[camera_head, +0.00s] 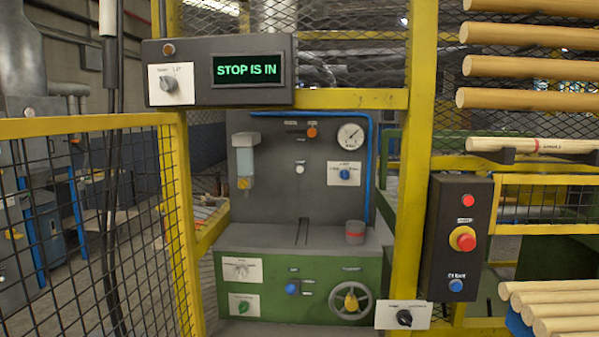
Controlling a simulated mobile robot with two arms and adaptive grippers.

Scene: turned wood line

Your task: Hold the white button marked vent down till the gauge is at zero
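A small white button (299,169) sits on the grey upright panel of the machine, left of a blue knob. Its marking is too small to read, and I cannot tell whether it is pressed; nothing is touching it. A round white-faced gauge (351,134) is above and to the right of it on the same panel. Its dark needle seems to point up and right, but the figures are too small to read. Neither of my grippers is in the head view.
A yellow post (413,170) stands right of the machine, and a yellow mesh guard (90,225) at left. A display (247,69) reads "STOP IS IN". A black box (458,245) has a red mushroom button (463,239). The gap before the panel looks clear.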

